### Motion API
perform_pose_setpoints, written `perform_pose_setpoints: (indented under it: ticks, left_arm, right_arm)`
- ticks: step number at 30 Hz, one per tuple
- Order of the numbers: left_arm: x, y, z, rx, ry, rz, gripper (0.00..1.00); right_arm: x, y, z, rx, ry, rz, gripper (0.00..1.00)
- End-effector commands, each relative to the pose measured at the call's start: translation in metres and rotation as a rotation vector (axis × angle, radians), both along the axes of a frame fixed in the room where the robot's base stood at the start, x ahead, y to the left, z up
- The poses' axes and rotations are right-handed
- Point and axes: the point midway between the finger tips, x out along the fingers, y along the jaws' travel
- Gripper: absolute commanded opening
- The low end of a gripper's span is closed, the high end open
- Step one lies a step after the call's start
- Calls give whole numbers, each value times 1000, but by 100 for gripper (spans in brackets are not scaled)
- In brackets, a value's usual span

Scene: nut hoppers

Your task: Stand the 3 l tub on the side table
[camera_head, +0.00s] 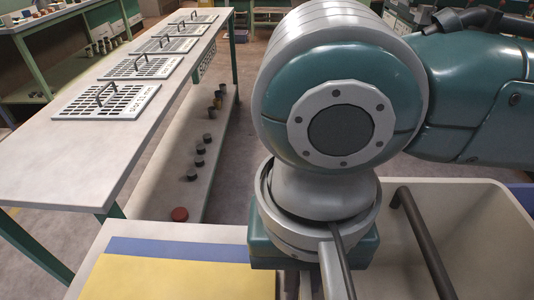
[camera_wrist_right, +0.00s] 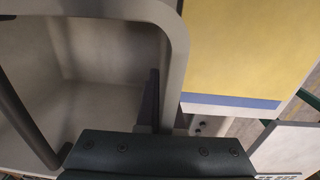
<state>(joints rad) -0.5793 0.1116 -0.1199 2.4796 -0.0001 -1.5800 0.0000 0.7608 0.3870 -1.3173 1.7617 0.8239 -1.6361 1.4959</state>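A pale grey open-topped tub (camera_head: 480,235) with a dark bar across it stands at the lower right of the head view. It also fills the left of the right wrist view (camera_wrist_right: 100,60) and looks empty where I see inside. No label shows its size. My right gripper (camera_wrist_right: 168,115) points down at the tub's edge, one finger on the inner side and one on the outer side of its wall. I cannot tell whether the fingers press on it. In the head view my wrist mostly hides this gripper. My left gripper is out of view.
A pale surface (camera_head: 205,232) with a yellow and blue sheet (camera_head: 165,280) lies beside the tub. A long bench (camera_head: 60,155) at left carries several grated lids with handles. Small dark cups and a red disc (camera_head: 180,214) are on its lower shelf. Open floor lies between.

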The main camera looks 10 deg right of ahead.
Motion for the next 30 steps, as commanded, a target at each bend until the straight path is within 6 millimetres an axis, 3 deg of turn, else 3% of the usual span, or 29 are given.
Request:
perform_pose_setpoints:
  ticks: [1,3,9,18,23,30]
  left_arm:
    - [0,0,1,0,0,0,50]
    - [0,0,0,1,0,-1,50]
    - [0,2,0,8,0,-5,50]
    - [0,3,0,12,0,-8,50]
    - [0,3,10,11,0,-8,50]
    - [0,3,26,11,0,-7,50]
  right_arm:
    - [0,0,-1,0,0,-1,0]
    - [0,0,-1,1,0,0,11]
    - [0,0,-1,0,0,0,34]
    - [0,0,2,1,-1,1,34]
    - [0,1,27,4,-2,0,34]
    - [1,3,83,4,-2,1,34]
